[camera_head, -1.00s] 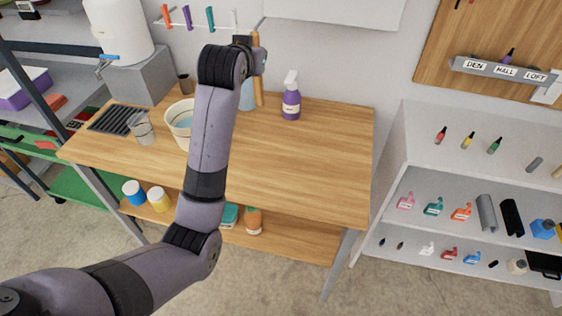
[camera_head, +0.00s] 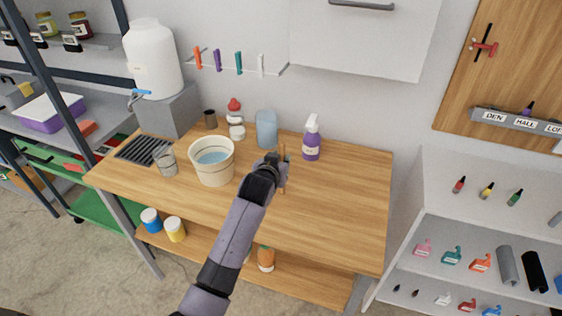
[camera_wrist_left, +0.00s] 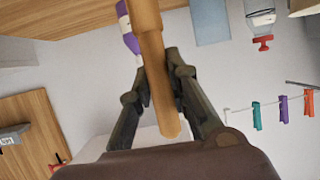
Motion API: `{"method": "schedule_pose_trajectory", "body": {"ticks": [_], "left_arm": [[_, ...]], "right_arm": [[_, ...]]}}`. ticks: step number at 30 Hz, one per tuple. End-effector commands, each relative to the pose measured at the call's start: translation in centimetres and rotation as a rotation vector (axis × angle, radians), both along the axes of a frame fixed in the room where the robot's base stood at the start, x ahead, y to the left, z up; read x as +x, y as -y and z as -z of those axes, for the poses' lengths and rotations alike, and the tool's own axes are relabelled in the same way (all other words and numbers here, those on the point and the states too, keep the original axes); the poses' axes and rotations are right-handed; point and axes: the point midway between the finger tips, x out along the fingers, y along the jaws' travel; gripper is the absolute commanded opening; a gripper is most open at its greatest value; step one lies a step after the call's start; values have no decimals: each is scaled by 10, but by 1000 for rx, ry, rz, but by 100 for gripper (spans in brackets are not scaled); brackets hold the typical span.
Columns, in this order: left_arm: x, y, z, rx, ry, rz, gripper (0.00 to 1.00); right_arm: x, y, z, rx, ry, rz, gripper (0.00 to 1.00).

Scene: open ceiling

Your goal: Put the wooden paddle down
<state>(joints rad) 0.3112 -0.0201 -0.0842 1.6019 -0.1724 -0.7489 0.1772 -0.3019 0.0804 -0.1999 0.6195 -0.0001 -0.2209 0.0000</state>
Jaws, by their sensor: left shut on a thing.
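The wooden paddle (camera_head: 283,176) is a narrow light-brown stick, upright over the middle of the wooden table (camera_head: 330,215). My left gripper (camera_head: 277,168) is shut on it. In the left wrist view the paddle (camera_wrist_left: 154,65) runs between the two dark fingers of my left gripper (camera_wrist_left: 160,85), its rounded end toward the camera. I cannot tell whether its far end touches the table. My right gripper is out of view.
A white bucket (camera_head: 212,167) with bluish contents stands left of the gripper, with a clear cup (camera_head: 167,162) beside it. A purple spray bottle (camera_head: 311,141) and a blue container (camera_head: 266,130) stand behind. The table's right side is clear.

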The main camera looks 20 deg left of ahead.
Motion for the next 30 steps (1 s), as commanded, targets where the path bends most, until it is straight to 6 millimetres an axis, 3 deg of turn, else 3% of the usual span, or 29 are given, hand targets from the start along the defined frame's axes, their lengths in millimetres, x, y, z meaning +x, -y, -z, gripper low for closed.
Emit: {"method": "schedule_pose_trajectory", "body": {"ticks": [3, 16, 17, 18, 25, 30], "left_arm": [[0, 0, 12, 0, 0, 0, 0], [0, 0, 19, 0, 1, 0, 0], [0, 0, 18, 0, 1, 0, 18], [0, 0, 18, 0, 1, 0, 21], [0, 0, 18, 0, 1, 0, 36], [0, 0, 18, 0, 1, 0, 37]], "right_arm": [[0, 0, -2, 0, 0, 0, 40], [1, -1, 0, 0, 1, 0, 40], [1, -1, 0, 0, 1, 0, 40], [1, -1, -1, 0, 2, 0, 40], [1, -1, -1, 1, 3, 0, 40], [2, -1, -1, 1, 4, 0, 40]]}}
